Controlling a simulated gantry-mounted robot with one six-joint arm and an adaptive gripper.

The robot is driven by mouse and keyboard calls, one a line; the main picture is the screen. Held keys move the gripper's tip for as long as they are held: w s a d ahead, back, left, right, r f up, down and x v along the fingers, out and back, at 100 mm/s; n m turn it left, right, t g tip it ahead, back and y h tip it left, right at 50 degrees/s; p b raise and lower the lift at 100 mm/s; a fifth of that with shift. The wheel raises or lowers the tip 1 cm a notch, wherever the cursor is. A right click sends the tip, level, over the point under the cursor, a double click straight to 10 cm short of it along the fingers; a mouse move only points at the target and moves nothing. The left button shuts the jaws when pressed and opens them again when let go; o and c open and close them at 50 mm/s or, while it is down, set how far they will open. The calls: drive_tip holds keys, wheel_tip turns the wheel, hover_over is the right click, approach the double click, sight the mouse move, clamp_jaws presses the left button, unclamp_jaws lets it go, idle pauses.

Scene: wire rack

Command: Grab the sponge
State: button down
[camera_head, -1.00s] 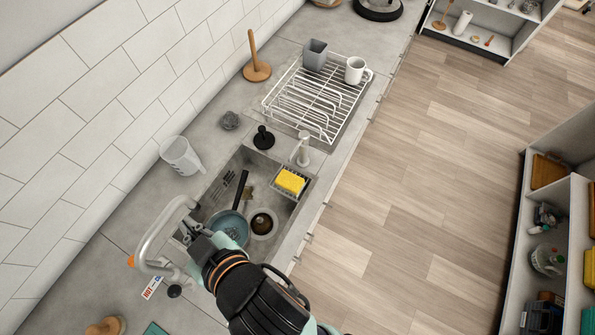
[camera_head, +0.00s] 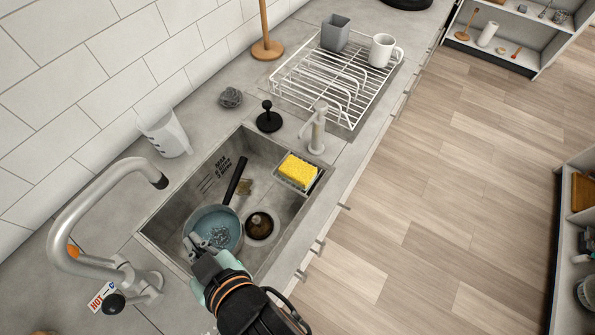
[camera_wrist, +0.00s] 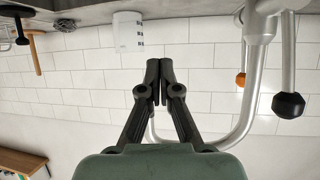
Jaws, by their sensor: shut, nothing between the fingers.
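The yellow sponge (camera_head: 298,171) lies in a small caddy (camera_head: 308,187) at the right wall of the sink, below the soap dispenser in the head view. My gripper (camera_head: 203,243) is at the near end of the sink, over the edge of the blue pan, well apart from the sponge. In the wrist view my gripper (camera_wrist: 160,66) shows its two fingers together with nothing between them. The sponge is not visible in the wrist view.
A blue pan (camera_head: 205,219) lies in the sink basin (camera_head: 279,218). The faucet (camera_head: 84,214) rises at the left. The soap dispenser (camera_head: 318,130), a dish rack (camera_head: 287,83) and a measuring cup (camera_head: 167,134) stand around the sink.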

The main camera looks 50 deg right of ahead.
drive_tip(key=shift+c, duration=0.8)
unclamp_jaws()
